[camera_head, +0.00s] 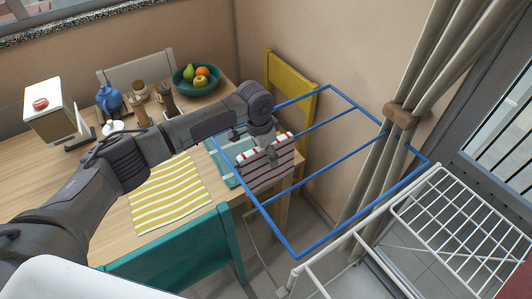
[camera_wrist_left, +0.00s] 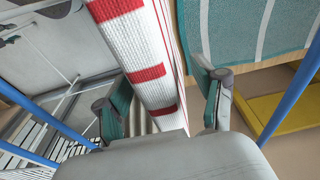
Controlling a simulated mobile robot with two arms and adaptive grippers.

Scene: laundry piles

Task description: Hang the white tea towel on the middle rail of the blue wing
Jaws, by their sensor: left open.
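The white tea towel with red stripes (camera_head: 268,170) hangs folded over an inner rail of the blue wing (camera_head: 323,172), with the rail under it hidden. It hangs toward the wing's left end, beside the table. My left gripper (camera_head: 264,143) is right above the towel's top fold. In the left wrist view the towel (camera_wrist_left: 145,50) runs between the two spread fingers of the left gripper (camera_wrist_left: 168,100), and blue bars (camera_wrist_left: 290,95) show on both sides. I cannot tell whether the fingers touch the cloth. My right gripper is not in view.
The wooden table (camera_head: 60,165) holds a yellow-striped cloth (camera_head: 170,195), a teal cloth (camera_head: 222,160), a fruit bowl (camera_head: 183,82) and a blue teapot (camera_head: 109,99). A yellow chair (camera_head: 283,68), a teal chair (camera_head: 185,255), a curtain (camera_head: 425,70) and the white rack (camera_head: 455,225) surround the wing.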

